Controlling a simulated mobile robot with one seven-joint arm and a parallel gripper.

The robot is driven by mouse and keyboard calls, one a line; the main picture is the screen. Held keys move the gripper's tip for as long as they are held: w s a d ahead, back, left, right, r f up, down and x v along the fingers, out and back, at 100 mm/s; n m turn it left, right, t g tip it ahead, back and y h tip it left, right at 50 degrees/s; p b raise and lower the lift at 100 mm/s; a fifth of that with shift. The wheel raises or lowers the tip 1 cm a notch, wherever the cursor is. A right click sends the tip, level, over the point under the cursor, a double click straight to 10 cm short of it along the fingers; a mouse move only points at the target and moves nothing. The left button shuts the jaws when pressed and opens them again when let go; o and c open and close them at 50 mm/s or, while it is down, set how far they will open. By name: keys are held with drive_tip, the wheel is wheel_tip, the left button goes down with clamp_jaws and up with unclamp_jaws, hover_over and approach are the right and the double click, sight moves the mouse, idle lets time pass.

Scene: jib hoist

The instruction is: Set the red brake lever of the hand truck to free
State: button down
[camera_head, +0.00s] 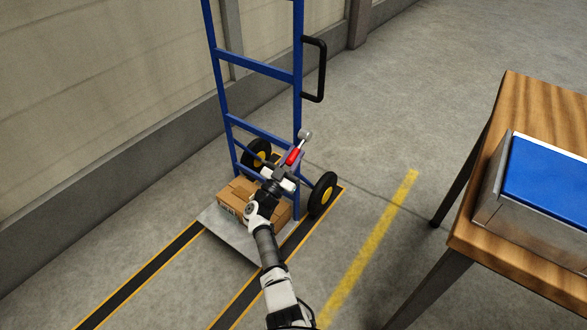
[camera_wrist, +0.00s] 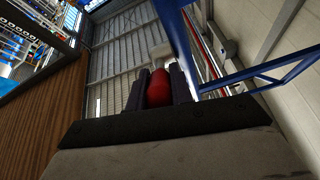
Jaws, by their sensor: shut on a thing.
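The blue hand truck (camera_head: 258,68) stands upright by the wall, with black wheels and a grey toe plate (camera_head: 233,242). Its red brake lever (camera_head: 293,156) is at the right side of the frame, just above the right wheel, and slants up to the right. My gripper (camera_head: 291,158) is shut on the red lever. In the wrist view the red lever (camera_wrist: 158,88) sits between the two dark fingers. My gripper hides the lever's lower part and pivot, so I cannot read its setting.
A cardboard box (camera_head: 238,192) rests on the toe plate. A wooden table (camera_head: 537,100) with a blue-topped metal tray (camera_head: 548,180) stands at the right. A yellow line (camera_head: 370,242) crosses the open floor between truck and table. A black handle (camera_head: 320,70) juts from the truck's frame.

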sight(294, 152)
drive_tip(key=shift+w+d+f+b, duration=0.15)
drive_tip(key=shift+f+b, duration=0.1)
drive_tip(key=shift+b, duration=0.55)
drive_tip(key=c, duration=1.3)
unclamp_jaws()
drive_tip(key=shift+o, duration=0.2)
wheel_tip(294, 152, up, 20)
drive_tip(key=p, duration=0.5)
drive_tip(key=shift+p, duration=0.35)
